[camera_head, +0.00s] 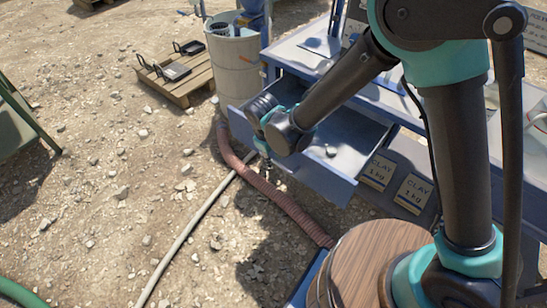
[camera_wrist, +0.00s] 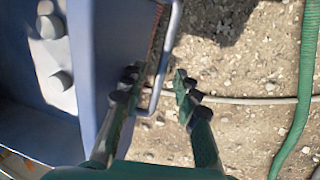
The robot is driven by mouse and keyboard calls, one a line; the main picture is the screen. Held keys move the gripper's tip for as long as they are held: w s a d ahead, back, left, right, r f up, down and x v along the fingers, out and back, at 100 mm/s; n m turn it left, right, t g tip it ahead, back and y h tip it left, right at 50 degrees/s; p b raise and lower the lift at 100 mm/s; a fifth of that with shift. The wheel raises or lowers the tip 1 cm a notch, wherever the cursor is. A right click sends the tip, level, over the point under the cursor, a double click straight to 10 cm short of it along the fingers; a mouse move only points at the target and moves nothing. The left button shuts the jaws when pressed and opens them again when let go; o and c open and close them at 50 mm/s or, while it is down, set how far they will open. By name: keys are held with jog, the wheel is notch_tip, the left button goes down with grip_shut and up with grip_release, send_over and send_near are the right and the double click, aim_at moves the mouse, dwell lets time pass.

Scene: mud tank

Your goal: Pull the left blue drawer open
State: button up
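The left blue drawer (camera_head: 330,183) stands pulled out from the blue bench, its inside showing. In the wrist view, its front panel (camera_wrist: 100,60) runs down the left side, with a grey bar handle (camera_wrist: 177,22) standing off its outer face. My gripper (camera_head: 267,165) is at the outer side of the drawer front in the head view. In the wrist view, my gripper (camera_wrist: 155,92) has its two fingers apart, with the lower end of the handle between them. I see no clear grip on the handle. My wrist hides part of the drawer front in the head view.
Several pale round pieces (camera_wrist: 60,80) lie inside the drawer. A ribbed red hose (camera_head: 265,190) and a pale hose (camera_head: 195,222) cross the gravel below. A wooden barrel (camera_head: 355,265) stands close in front. Open gravel lies to the left.

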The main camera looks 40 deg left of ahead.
notch_tip(320, 180, up, 12)
jog(key=s, duration=0.2)
jog(key=shift+s, duration=0.15)
jog(key=shift+f, duration=0.1)
dwell(0.5)
jog(key=w+d+r+m, duration=0.1)
jog(key=w+d+m, duration=0.3)
jog(key=w+d, duration=0.75)
jog(key=w+d+r+m, duration=0.2)
jog(key=w+d+m, duration=0.2)
jog(key=w+d, duration=0.7)
jog(key=s+d+f+m, duration=0.1)
jog(key=s+d+m, duration=0.1)
jog(key=d, duration=0.8)
jog(key=s+d+f+m+t, duration=0.1)
jog(key=s+d+m, duration=0.2)
jog(key=d, duration=0.7)
jog(key=s+d+f+m+t, duration=0.1)
jog(key=s+d+m, duration=0.2)
jog(key=d, duration=0.8)
jog(key=shift+m, duration=0.6)
